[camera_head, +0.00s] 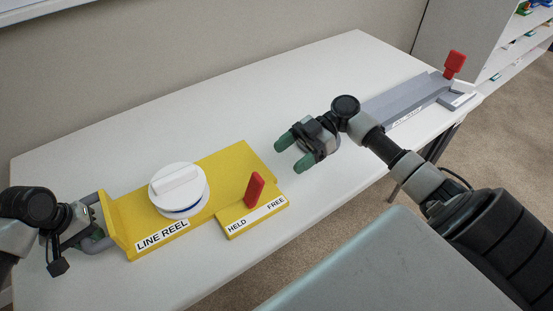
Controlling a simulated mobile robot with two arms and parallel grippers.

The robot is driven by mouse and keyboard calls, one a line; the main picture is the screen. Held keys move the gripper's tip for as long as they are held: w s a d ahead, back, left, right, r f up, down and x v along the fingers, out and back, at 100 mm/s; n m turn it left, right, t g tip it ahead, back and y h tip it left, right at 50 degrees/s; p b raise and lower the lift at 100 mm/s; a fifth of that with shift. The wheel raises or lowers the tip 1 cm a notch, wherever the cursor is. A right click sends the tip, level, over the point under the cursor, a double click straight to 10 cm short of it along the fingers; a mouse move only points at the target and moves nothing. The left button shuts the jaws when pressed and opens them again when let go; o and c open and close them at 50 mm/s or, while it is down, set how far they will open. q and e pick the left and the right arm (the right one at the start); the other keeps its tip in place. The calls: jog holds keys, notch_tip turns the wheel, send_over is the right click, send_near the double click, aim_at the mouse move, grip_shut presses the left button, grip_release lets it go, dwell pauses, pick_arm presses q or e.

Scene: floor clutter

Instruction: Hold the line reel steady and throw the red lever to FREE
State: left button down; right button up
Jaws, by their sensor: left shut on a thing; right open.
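The yellow line reel (228,166) lies on the white table, with a white round drum (178,188) on top and a LINE READ-style label reading LINE REEL on its front. Its red lever (254,190) stands upright with a slight lean to the right, between the words HELD and FREE. My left gripper (92,225) is shut on the grey handle (99,243) at the reel's left end; its fingers are partly hidden. My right gripper (291,152) is open and empty above the table, to the upper right of the lever and apart from it.
A grey device (405,102) with another red lever (454,64) stands at the table's far right, behind my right arm. A shelf (485,40) with small items is beyond. The white table (250,95) is clear behind the reel.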

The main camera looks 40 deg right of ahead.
jog(key=shift+d+r, duration=0.15)
jog(key=shift+d, duration=0.25)
